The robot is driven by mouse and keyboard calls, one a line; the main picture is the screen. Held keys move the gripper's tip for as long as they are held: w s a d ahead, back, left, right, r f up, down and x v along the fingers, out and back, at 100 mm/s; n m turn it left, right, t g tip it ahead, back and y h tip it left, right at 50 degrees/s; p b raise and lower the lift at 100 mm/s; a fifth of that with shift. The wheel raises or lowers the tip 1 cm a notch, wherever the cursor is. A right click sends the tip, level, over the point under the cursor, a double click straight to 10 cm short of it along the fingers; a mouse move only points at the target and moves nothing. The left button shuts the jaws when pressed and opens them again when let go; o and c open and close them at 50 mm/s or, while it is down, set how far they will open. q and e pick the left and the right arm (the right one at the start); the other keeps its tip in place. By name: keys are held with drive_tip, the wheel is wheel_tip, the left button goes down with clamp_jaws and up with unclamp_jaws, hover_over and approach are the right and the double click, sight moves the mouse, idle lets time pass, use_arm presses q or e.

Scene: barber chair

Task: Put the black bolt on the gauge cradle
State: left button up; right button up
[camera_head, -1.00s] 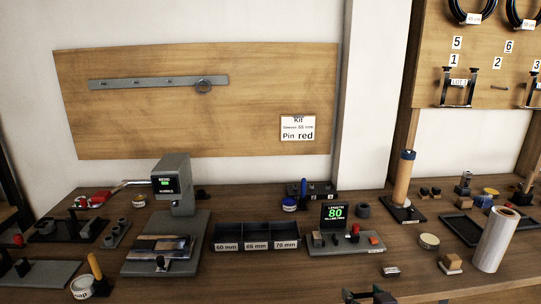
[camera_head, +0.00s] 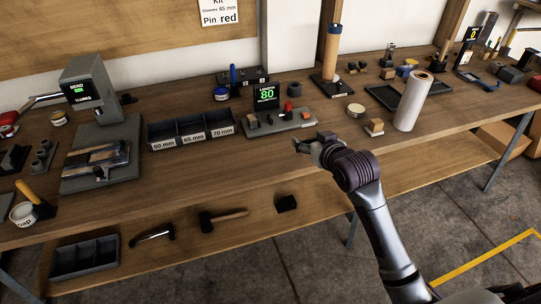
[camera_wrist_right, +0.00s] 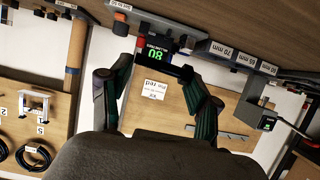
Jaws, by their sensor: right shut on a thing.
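The length gauge (camera_head: 278,123) stands on the bench with a green "80" display (camera_head: 267,98) and small blocks on its grey base, one of them red. Its cradle is too small to make out clearly. My right gripper (camera_head: 322,146) is near the bench's front edge, to the right of and in front of the gauge. In the right wrist view, a small dark piece (camera_wrist_right: 179,72), apparently the black bolt, shows between the fingers, mostly hidden. The gauge display (camera_wrist_right: 153,56) appears upside down beyond it. My left gripper is out of view.
A three-part bin (camera_head: 191,130) marked 60, 65 and 70 mm stands left of the gauge. A small block (camera_head: 375,127) and a white roll (camera_head: 412,101) stand to the right. A hammer (camera_head: 222,218) lies on the lower shelf. The bench front is mostly clear.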

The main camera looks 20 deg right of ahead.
drive_tip(key=shift+w+d+r, duration=0.2)
drive_tip(key=shift+w+d, duration=0.2)
drive_tip(key=shift+d, duration=0.1)
drive_tip(key=shift+a+f, duration=0.1)
hover_over(272, 158)
wheel_tip(272, 158, down, 7)
drive_tip(key=shift+r, duration=0.1)
drive_tip(key=shift+f+p, duration=0.3)
drive_tip(key=shift+f, duration=1.55)
drive_tip(key=shift+f, duration=0.1)
drive_tip(key=o, duration=1.2)
drive_tip(key=shift+c, duration=0.2)
